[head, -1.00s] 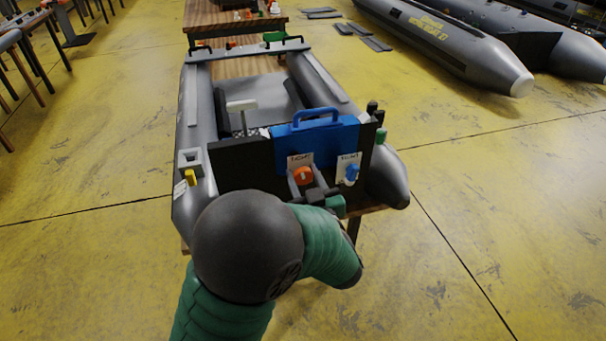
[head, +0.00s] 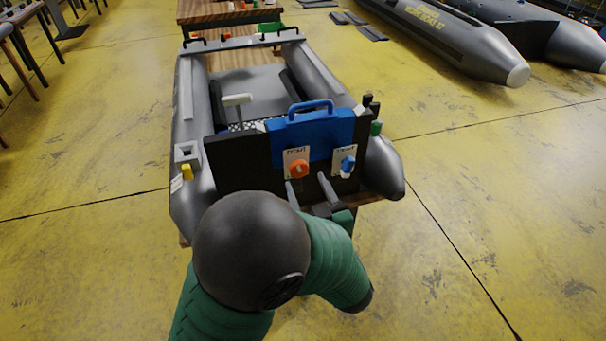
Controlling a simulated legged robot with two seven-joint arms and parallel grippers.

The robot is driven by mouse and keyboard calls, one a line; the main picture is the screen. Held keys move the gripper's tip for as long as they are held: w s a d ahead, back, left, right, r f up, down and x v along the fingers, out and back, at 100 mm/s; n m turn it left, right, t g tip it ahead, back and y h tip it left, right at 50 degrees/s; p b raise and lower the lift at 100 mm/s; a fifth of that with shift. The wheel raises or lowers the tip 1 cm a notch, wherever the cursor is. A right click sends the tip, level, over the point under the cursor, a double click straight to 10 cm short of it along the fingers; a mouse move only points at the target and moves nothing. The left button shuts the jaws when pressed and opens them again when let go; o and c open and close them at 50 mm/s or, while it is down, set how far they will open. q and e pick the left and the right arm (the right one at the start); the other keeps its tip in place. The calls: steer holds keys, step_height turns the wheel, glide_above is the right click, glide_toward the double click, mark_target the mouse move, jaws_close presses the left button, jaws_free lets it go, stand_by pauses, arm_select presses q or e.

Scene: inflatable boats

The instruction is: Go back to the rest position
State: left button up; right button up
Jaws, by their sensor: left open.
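My left gripper (head: 309,190) is open in the head view, in front of the boat's black transom board. Its two grey fingers are spread apart, with nothing between them. They point at the board just below an orange knob (head: 299,169) on a white label. A blue knob (head: 347,164) on a second white label is to the right, above the right finger. The black ball-shaped joint and green sleeve of my left arm hide the area below. My right gripper is not in view.
A grey inflatable boat (head: 188,118) rests on a wooden table, with a blue handled piece (head: 314,131) on its transom (head: 238,166). Another grey boat (head: 470,48) lies at the upper right. The yellow floor (head: 500,180) on the right is clear.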

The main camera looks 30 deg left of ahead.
arm_select(q)
steer(key=shift+v, duration=1)
